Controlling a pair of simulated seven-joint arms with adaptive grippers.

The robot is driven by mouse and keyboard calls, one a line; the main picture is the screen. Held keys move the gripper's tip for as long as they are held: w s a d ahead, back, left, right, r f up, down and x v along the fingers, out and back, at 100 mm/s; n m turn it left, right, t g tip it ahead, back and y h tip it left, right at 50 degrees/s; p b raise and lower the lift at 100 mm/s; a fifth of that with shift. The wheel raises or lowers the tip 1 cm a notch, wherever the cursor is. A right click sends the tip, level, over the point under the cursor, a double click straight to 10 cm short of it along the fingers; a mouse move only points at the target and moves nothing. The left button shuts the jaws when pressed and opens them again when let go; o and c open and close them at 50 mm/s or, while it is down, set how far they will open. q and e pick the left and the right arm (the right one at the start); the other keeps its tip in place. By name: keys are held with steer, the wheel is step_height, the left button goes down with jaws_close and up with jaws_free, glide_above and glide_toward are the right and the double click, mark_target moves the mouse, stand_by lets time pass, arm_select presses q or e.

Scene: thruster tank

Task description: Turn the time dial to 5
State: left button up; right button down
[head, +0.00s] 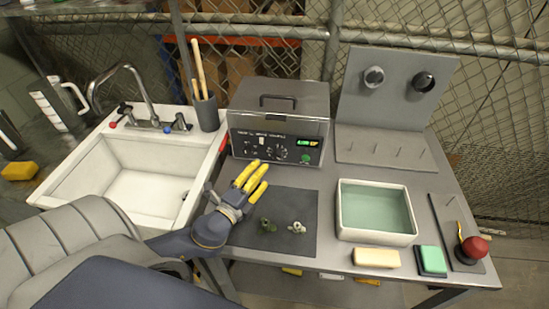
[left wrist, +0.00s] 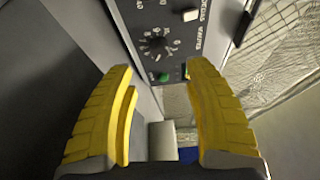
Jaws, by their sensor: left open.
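The time dial seems to be the round black dial with a ring of pale markings (left wrist: 158,45) on the dark control panel in the left wrist view. Its exact setting is too small to read. In the head view the panel (head: 240,143) is on the front of a grey lidded box (head: 298,98), with small dials (head: 281,153) on it. My left gripper (head: 256,173), with yellow fingers, is just in front of the panel's lower part. Its fingers (left wrist: 160,78) are apart with nothing between them, and the dial shows beyond their tips. My right gripper is not in view.
A green button (left wrist: 163,77) sits near the dial. A dark mat (head: 270,205) with two small metal parts lies below the gripper. A white sink (head: 150,150) is at left. A white tray of greenish liquid (head: 345,222) and a red-knobbed device (head: 473,247) are at right.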

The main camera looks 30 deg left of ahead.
mark_target(275, 157)
arm_select(q)
steer(key=shift+w+a, duration=0.15)
steer(key=shift+w, duration=4.1)
steer(key=shift+o, duration=0.2)
jaws_close()
